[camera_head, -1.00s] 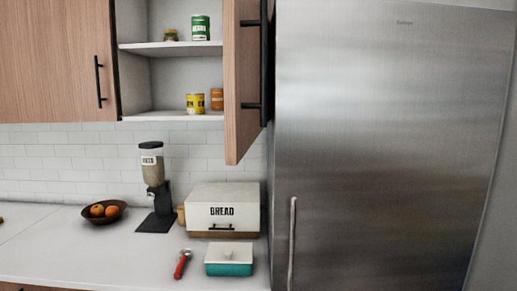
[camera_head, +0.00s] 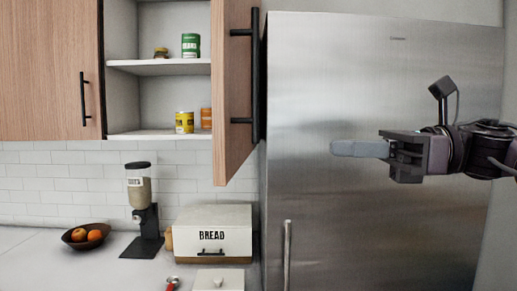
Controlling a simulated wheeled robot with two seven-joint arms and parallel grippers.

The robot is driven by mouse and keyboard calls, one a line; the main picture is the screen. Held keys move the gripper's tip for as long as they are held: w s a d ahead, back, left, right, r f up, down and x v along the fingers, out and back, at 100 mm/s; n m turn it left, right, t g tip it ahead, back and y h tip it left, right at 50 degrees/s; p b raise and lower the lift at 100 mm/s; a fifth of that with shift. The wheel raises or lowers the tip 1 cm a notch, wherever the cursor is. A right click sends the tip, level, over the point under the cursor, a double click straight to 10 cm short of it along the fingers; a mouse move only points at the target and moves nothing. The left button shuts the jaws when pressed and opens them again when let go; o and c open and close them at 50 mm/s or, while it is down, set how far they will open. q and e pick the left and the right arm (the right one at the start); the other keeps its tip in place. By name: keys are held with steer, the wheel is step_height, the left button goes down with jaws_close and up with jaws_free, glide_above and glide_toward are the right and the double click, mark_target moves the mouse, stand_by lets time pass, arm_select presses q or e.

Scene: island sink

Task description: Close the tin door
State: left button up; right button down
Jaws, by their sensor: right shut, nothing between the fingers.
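The wooden cabinet door (camera_head: 232,90) stands swung open at the right side of the upper cabinet, its black bar handle (camera_head: 255,75) facing right toward the fridge. The cabinet's shelves (camera_head: 160,67) hold a green can (camera_head: 191,45), a small jar (camera_head: 161,53), a yellow can (camera_head: 184,122) and an orange can (camera_head: 206,118), partly hidden by the door. My right gripper (camera_head: 338,148) comes in from the right in front of the fridge. Its fingers are shut and empty, pointing left, apart from the door. My left gripper is not in view.
A steel fridge (camera_head: 360,230) fills the right side. The left cabinet door (camera_head: 45,70) is shut. On the counter (camera_head: 40,265) are a fruit bowl (camera_head: 85,237), a grain dispenser (camera_head: 140,205), a bread box (camera_head: 212,238), a white-lidded box (camera_head: 219,280) and a red-handled tool (camera_head: 172,284).

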steer(key=p, duration=0.7)
glide_toward(228, 146)
steer(key=a, duration=0.5)
steer(key=shift+w+a+r, duration=0.15)
steer(key=shift+a+r, duration=0.05)
steer(key=shift+a, duration=0.05)
steer(key=shift+w+a+f, duration=0.1)
steer(key=shift+a+f, duration=0.05)
steer(key=shift+a, duration=0.4)
steer(key=shift+a+f, duration=0.1)
steer(key=shift+a, duration=0.1)
